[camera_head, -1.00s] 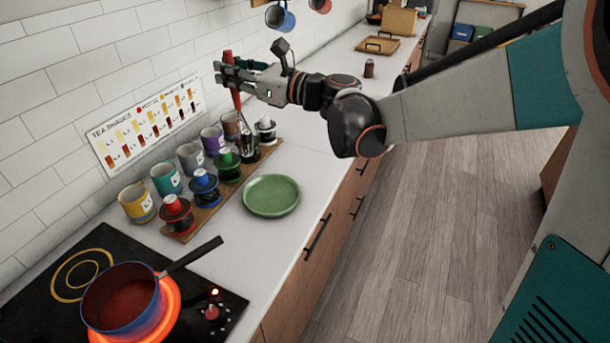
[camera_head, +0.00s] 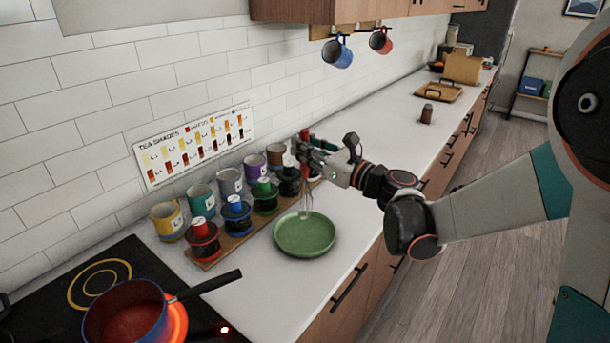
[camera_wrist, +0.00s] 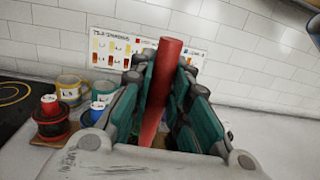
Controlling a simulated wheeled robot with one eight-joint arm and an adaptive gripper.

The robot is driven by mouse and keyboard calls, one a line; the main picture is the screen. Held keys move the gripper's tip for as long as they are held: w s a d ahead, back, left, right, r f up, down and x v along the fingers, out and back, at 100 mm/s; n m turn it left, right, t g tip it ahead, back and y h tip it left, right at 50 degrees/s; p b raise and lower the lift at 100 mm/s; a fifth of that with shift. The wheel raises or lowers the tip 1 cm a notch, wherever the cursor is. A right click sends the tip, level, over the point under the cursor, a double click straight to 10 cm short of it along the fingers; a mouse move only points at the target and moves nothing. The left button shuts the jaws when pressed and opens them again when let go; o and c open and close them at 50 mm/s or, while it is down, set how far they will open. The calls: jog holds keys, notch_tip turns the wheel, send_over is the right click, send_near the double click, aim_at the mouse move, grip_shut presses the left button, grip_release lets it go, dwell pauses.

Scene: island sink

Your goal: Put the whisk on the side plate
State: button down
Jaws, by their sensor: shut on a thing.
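The whisk has a red handle and thin wire loops (camera_head: 307,199). My gripper (camera_head: 305,150) is shut on its red handle, which also stands between the fingers in the wrist view (camera_wrist: 160,90). The whisk hangs roughly upright with its wires down. In the head view the wire end overlaps the far edge of the side plate (camera_head: 304,236); I cannot tell whether it touches. The plate is green and round, empty, and lies on the white counter. The plate is not seen in the wrist view.
A wooden board (camera_head: 215,250) with several coloured-lidded jars stands left of the plate, with a row of mugs behind. A blue pot (camera_head: 125,312) sits on a glowing burner at the lower left. Mugs hang above the counter. The counter right of the gripper is mostly clear.

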aim_at(308, 169)
jog(key=shift+f+b, duration=0.85)
jog(key=shift+f, duration=1.95)
jog(key=shift+f, duration=0.2)
jog(key=c, duration=1.5)
grip_release()
jog(key=shift+r, duration=0.2)
